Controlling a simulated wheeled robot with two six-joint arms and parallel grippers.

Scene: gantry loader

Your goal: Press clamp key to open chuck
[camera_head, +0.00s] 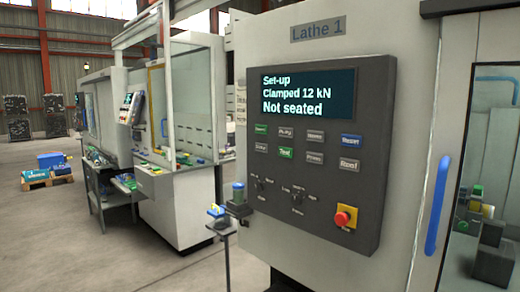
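The dark control panel (320,185) of the machine labelled Lathe 1 (317,31) fills the right middle of the view. Its screen (308,94) reads "Set-up", "Clamped 12 kN" and "Not seated". Two rows of small keys sit under the screen, including a green key (285,152) and a blue key (351,140). The key labels are too small to read surely, so I cannot tell which is the clamp key. The chuck is not clearly visible. Neither of my grippers is in view.
A red stop button (343,218) on a yellow plate sits low on the panel, beside rotary switches. A blue door handle (437,205) stands right of it. A small stand (223,228) is at the panel's lower left. Open floor (60,240) lies left.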

